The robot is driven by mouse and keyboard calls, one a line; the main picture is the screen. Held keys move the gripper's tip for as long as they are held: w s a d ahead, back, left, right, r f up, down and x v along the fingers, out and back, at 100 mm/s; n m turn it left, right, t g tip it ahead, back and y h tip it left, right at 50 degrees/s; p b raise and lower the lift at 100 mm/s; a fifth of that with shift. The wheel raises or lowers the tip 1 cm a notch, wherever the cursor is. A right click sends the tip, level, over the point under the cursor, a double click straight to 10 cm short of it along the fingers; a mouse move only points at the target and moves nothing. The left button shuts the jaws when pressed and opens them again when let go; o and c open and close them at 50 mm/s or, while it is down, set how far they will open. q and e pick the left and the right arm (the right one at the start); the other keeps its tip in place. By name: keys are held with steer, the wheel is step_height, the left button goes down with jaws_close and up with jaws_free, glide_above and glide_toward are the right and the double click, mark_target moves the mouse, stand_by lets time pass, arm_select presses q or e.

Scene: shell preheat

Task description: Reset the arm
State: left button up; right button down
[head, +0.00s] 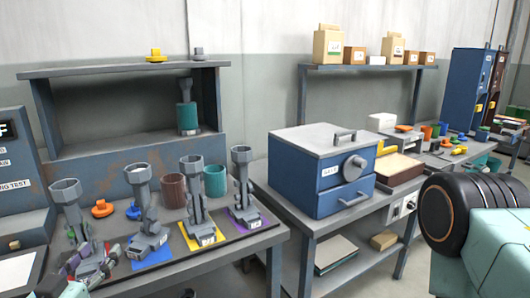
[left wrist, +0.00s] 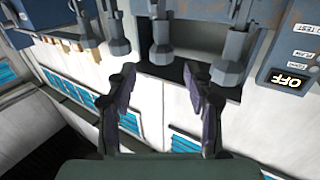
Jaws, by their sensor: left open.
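My left gripper (head: 88,258) is low at the left of the head view, by the front left of the bench. Its fingers are apart. In the left wrist view the same gripper (left wrist: 160,85) shows two dark fingers spread with nothing between them. In the head view it overlaps the base of the leftmost grey cup-topped stand (head: 66,193); I cannot tell whether they touch. My right arm (head: 490,240) enters at the lower right; its gripper is out of view.
Several grey stands stand on coloured pads on the bench (head: 190,262). Behind them are brown and teal cups (head: 215,181). A blue oven-like box (head: 318,178) sits on the middle table. A panel reading OFF (left wrist: 288,80) shows in the left wrist view. The aisle floor looks clear.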

arm_select(q)
steer(key=s+d+f+n+g+h, duration=0.1)
steer(key=s+d+f+n+g, duration=0.2)
steer(key=f, duration=0.5)
steer(key=s+d+f+g+h, duration=0.1)
steer(key=s+d+f+g, duration=0.2)
steer(key=s+f+g, duration=0.3)
steer(key=s+d+f+m+g, duration=0.1)
steer(key=s+d+f+g, duration=0.1)
steer(key=s+f+g, duration=0.2)
steer(key=s+d+f+m+g+y, duration=0.1)
steer(key=s+f+g, duration=0.3)
steer(key=s+f, duration=0.6)
steer(key=s+d, duration=0.1)
steer(key=s, duration=0.6)
steer(key=shift+s+d+f+m+g+y, duration=0.2)
steer(key=shift+d+m+g+y, duration=0.1)
steer(key=shift+g, duration=0.1)
